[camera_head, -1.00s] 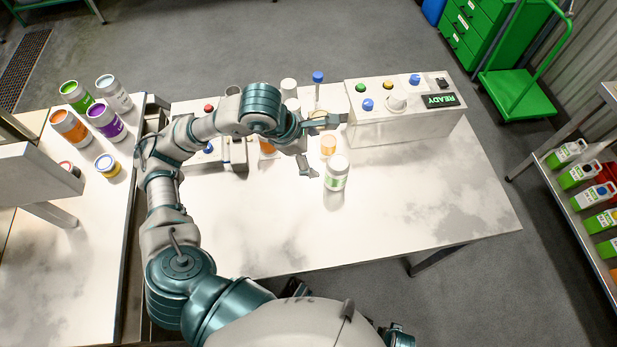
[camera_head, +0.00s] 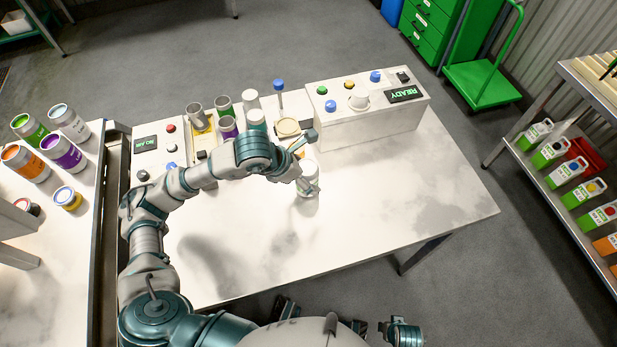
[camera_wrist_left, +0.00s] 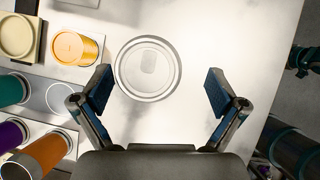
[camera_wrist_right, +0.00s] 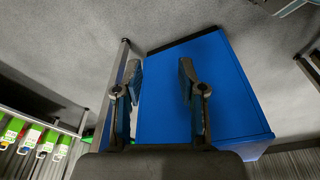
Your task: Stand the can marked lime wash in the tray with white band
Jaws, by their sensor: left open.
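A pale can with a green-marked label (camera_head: 308,186) stands upright on the bench, partly covered by my left gripper (camera_head: 306,158); its label is too small to read now. In the left wrist view its round lid (camera_wrist_left: 148,68) lies ahead of and between the spread fingers of my left gripper (camera_wrist_left: 160,92), with space at both sides. I cannot pick out a tray with a white band. My right gripper (camera_wrist_right: 160,80) has its fingers apart and nothing between them, well away from the cans.
Several cans stand close together behind my left forearm, including a purple one (camera_head: 228,127). A white READY control box (camera_head: 372,112) stands at the back right. More cans, one orange (camera_head: 24,162), stand on the left table. The bench's right front is clear.

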